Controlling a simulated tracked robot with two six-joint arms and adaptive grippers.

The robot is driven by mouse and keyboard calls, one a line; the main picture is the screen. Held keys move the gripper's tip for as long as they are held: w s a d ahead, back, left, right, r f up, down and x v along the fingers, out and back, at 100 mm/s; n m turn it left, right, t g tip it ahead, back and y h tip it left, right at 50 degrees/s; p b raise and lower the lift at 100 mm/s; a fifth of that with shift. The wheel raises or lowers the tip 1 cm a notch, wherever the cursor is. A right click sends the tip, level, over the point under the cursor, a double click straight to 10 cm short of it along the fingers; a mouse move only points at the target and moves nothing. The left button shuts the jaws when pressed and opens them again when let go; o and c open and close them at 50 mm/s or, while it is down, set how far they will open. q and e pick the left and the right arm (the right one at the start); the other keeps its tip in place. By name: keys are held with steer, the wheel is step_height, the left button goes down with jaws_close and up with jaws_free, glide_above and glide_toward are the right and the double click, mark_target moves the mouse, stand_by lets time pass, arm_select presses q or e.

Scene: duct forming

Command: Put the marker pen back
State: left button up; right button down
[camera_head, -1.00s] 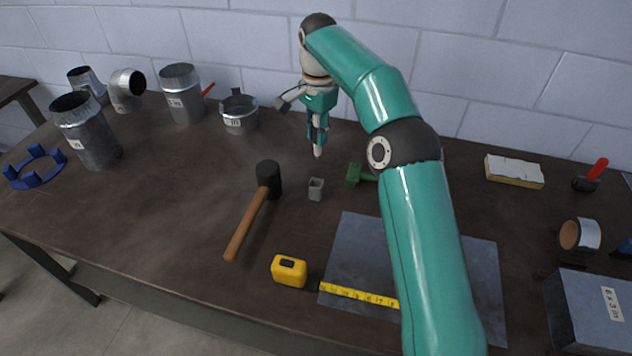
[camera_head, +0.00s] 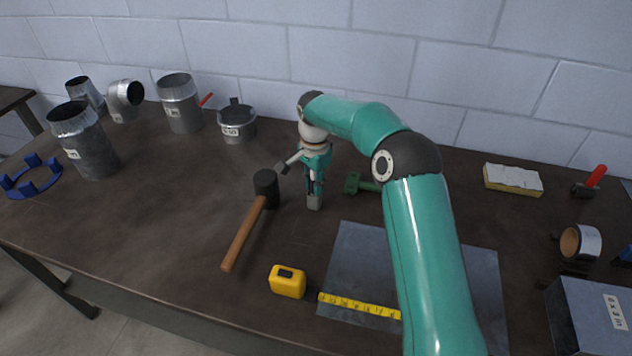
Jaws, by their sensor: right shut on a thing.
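My left gripper is not in view.
Close by are a mallet (camera_head: 245,230), a green tool (camera_head: 360,184) and a yellow tape measure (camera_head: 288,282) extended over a metal sheet (camera_head: 350,260). Metal duct pieces (camera_head: 180,103) stand at the back left. A tape roll (camera_head: 580,242) and grey box (camera_head: 590,310) are at right.

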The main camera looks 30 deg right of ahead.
steer(key=c, duration=1)
jaws_free()
steer(key=shift+f, duration=0.1)
steer(key=shift+c, duration=0.2)
step_height(320, 180, up, 11)
steer(key=shift+r, duration=0.65)
steer(key=shift+s, duration=0.1)
